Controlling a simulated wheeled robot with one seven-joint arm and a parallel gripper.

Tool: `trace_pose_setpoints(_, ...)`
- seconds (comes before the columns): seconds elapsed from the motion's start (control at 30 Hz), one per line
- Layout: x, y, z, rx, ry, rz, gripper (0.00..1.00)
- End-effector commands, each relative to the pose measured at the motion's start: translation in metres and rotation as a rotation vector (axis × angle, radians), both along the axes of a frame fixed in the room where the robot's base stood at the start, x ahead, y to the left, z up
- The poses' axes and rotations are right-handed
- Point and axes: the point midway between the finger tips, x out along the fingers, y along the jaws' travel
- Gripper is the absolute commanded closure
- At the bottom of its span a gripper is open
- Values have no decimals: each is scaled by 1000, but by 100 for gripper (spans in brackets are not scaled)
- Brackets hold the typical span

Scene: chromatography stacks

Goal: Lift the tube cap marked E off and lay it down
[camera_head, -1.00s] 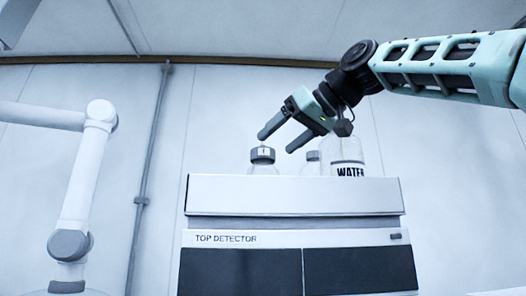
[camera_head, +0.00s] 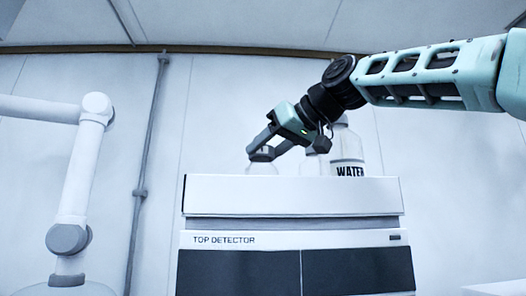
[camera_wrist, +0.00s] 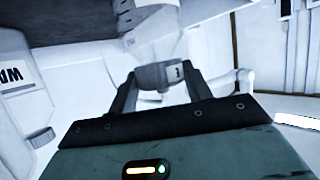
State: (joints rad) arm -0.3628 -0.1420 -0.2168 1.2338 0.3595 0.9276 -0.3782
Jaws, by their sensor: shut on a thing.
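A small clear bottle (camera_head: 262,169) stands at the left of the detector's top. Its grey cap (camera_wrist: 155,77) shows in the wrist view with a pale label and a dark mark that I cannot read for sure. My gripper (camera_head: 262,154) reaches down from the right, its two fingers against the cap's sides. In the wrist view my gripper (camera_wrist: 158,80) has one finger on each side of the cap and is shut on it. The cap appears still on the bottle; its seat is partly hidden by the fingers in the head view.
A bottle labelled WATER (camera_head: 347,160) stands at the right on the detector (camera_head: 290,196), with another clear bottle (camera_head: 313,165) just left of it, partly hidden by my gripper. A white jointed arm (camera_head: 82,160) stands at the left. The detector top's right end looks free.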

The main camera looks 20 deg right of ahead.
Motion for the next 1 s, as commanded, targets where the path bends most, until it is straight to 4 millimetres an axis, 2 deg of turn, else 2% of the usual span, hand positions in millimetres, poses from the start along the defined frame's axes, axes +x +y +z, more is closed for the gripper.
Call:
trace_pose_setpoints(0.27,1,0,6,0,-1,0,74)
trace_pose_setpoints(0.47,1,0,21,0,-2,-1,74)
trace_pose_setpoints(0.83,2,-1,75,-1,-4,-4,74)
trace_pose_setpoints(1.0,3,-1,89,5,-2,-6,74)
